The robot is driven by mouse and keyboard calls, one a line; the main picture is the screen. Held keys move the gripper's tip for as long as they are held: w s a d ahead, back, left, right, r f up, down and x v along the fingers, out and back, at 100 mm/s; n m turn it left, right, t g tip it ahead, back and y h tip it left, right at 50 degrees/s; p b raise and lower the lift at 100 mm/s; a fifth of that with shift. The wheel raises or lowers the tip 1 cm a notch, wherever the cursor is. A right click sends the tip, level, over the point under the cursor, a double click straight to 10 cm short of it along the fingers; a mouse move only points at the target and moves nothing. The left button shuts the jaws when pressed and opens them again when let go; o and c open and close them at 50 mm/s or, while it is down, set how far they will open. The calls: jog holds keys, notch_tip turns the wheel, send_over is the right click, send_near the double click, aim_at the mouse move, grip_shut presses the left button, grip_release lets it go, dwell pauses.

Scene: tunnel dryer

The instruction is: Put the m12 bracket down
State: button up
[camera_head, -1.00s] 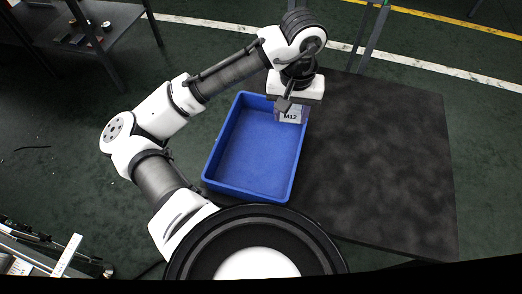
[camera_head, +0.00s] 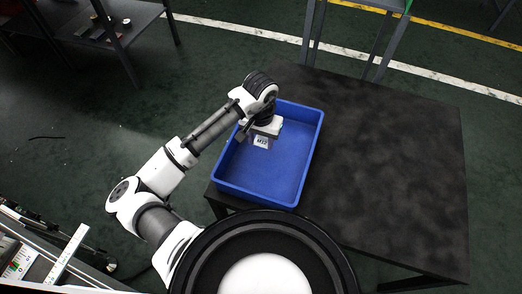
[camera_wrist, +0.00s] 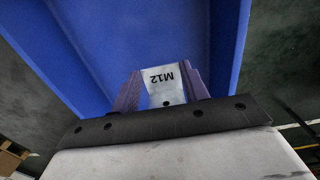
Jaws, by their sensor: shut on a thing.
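The m12 bracket (camera_head: 262,142) is a small pale grey piece with a black "M12" label. My gripper (camera_wrist: 161,76) is shut on it; the wrist view shows the bracket (camera_wrist: 162,88) between two purple fingers. In the head view my gripper (camera_head: 260,137) is over the far part of a blue bin (camera_head: 283,168), inside its outline. The wrist view shows the bin's blue walls (camera_wrist: 80,45) around the fingers. I cannot tell whether the bracket touches the bin floor. The bin looks otherwise empty where it shows.
The bin stands at the left end of a black table (camera_head: 390,165), whose top is clear to the right. A dark shelf (camera_head: 110,22) with small items is at the far left. Grey posts (camera_head: 385,45) stand behind the table.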

jog(key=shift+f, duration=3.35)
jog(key=shift+f, duration=0.15)
jog(key=o, duration=1)
jog(key=shift+o, duration=0.2)
notch_tip(320, 180, up, 12)
jog(key=shift+r, duration=0.2)
